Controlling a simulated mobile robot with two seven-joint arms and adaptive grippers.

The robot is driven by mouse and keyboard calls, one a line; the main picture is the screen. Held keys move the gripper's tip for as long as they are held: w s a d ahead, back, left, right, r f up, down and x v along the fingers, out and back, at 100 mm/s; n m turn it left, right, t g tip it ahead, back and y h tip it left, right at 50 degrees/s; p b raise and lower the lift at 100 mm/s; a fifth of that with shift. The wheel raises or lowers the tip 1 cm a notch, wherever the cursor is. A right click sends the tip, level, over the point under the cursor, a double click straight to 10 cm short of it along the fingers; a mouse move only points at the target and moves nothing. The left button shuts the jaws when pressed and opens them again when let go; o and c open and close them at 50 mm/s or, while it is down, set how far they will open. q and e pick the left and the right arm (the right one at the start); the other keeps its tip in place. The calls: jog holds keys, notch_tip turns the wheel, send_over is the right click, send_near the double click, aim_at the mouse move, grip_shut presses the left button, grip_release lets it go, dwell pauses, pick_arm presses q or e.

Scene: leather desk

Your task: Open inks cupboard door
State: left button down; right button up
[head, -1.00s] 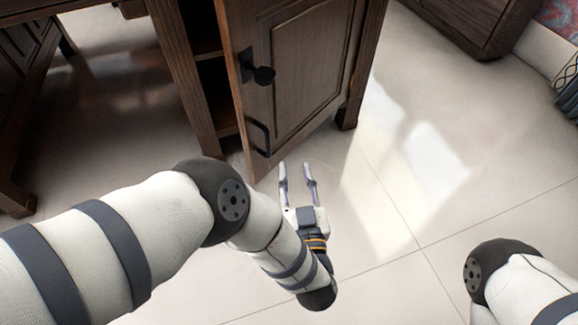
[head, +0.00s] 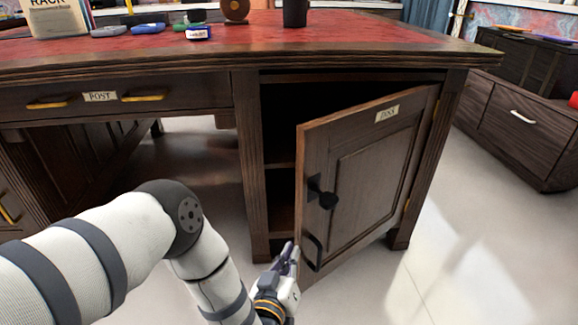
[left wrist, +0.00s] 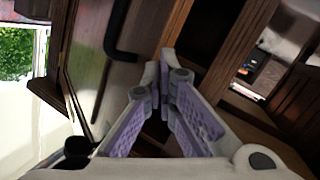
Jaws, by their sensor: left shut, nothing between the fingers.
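The inks cupboard door (head: 365,180) has a label at its top and stands ajar, hinged on its right side. A dark gap shows at its left edge, with shelves inside. My left gripper (head: 290,252) is low, at the door's free edge by the bar handle. It is shut and empty. In the left wrist view the shut fingers (left wrist: 163,75) point towards the gap, with the handle (left wrist: 118,35) to their left, apart from them. My right gripper is out of view.
The desk's red leather top (head: 350,32) overhangs the cupboard and carries several small items. A drawer labelled POST (head: 100,97) is at the left. A dark cabinet (head: 525,120) stands at the right. Tiled floor (head: 440,265) is open in front.

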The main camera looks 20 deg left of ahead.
pick_arm(q)
jog(key=s+a+r+n+t+h+p, duration=0.1)
jog(key=a+r+n+h+p, duration=0.3)
jog(key=r, duration=0.7)
jog(key=s+a+r+n+h, duration=0.1)
jog(key=a+r+n, duration=0.45)
jog(key=r, duration=0.65)
jog(key=w+d+b, duration=0.3)
jog(key=w+d, duration=0.3)
jog(key=w, duration=0.1)
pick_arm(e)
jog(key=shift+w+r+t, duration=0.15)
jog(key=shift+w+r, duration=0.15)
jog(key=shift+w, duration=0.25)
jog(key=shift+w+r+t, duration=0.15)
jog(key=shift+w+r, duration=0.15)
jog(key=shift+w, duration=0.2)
pick_arm(q)
jog(key=shift+n, duration=0.25)
